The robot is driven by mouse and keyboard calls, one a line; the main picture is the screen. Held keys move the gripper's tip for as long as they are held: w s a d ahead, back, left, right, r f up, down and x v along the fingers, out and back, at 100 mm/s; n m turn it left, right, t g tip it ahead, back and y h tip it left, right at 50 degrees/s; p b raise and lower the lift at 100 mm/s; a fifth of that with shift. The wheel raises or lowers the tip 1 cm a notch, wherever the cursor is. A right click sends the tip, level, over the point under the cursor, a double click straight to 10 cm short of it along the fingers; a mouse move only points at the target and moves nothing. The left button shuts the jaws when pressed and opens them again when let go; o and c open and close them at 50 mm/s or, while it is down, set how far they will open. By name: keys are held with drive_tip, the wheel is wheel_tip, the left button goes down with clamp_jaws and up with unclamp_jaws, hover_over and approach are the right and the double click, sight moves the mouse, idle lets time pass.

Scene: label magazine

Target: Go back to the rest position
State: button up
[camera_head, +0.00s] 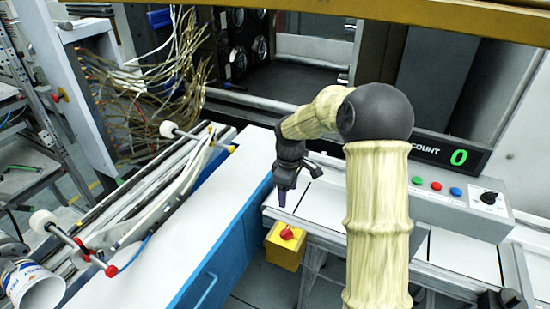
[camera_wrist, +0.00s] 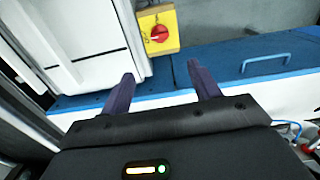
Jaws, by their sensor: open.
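My gripper (camera_head: 282,196) hangs at the end of my bent arm, over the gap between the blue-sided bench and the white panels of the machine. In the wrist view my gripper (camera_wrist: 162,82) has its two dark purple fingers apart, with nothing between them. In the head view my arm crosses the right half of the picture and hides part of the control panel (camera_head: 455,207) and the machine behind it.
A yellow box (camera_head: 284,254) with a red knob sits below my gripper. The white bench top (camera_head: 190,215) is clear. Left of it are rails and rollers, and a white cup (camera_head: 36,288). A counter display (camera_head: 458,157) reads 0.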

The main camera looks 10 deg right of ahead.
drive_tip(key=s+r+m+t+p, duration=0.1)
drive_tip(key=s+r+m, duration=0.3)
drive_tip(key=s+m, duration=0.7)
drive_tip(key=s+t, duration=0.1)
drive_tip(key=s, duration=0.9)
drive_tip(key=shift+s+d+t, duration=0.15)
drive_tip(key=shift+s+t, duration=0.1)
drive_tip(key=shift+t, duration=0.05)
drive_tip(key=shift+r, duration=0.1)
